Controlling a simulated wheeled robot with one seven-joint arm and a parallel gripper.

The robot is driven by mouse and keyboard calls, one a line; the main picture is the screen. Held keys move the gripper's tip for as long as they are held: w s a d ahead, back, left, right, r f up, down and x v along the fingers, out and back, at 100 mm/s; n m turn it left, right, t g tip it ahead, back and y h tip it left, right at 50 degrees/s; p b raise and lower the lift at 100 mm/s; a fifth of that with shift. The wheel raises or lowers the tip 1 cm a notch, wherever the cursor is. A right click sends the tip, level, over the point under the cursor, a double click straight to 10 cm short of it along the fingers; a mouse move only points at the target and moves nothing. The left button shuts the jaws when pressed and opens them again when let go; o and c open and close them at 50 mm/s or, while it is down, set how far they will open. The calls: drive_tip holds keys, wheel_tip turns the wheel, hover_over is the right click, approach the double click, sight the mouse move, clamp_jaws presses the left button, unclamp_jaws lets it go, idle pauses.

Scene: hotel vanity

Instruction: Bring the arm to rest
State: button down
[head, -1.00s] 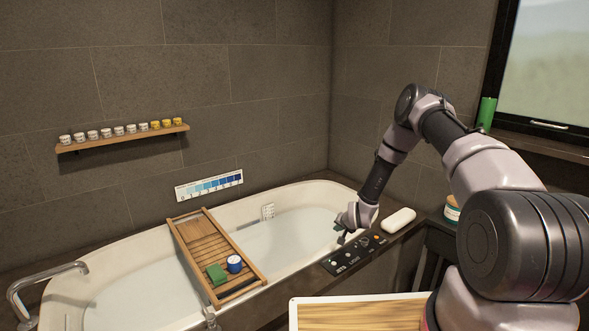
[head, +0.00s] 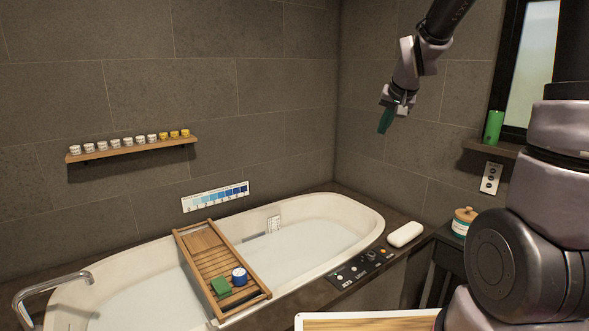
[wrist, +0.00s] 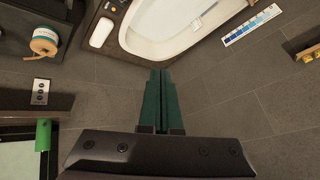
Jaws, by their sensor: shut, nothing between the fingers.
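My gripper (head: 387,119) is raised high in front of the tiled wall, above the far right end of the bathtub (head: 372,240). Its green fingers point down and are shut with nothing between them. The wrist view also shows the gripper (wrist: 159,75) with its fingers together. It touches nothing. My arm comes in from the upper right in the head view.
A control panel (head: 361,268) and a white bar (head: 406,234) lie on the tub's ledge. A wooden rack (head: 205,241) with a green block (head: 221,287) and blue tin (head: 239,276) spans the tub. A green cylinder (head: 494,127) stands on the right ledge. A lidded jar (head: 464,221) stands below.

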drive_tip(key=s+r, duration=0.4)
drive_tip(key=s, duration=0.9)
drive_tip(key=s+r+y, duration=0.1)
drive_tip(key=s+r, duration=0.3)
drive_tip(key=s, duration=0.8)
drive_tip(key=shift+s+r, duration=0.2)
drive_tip(key=shift+s, duration=0.2)
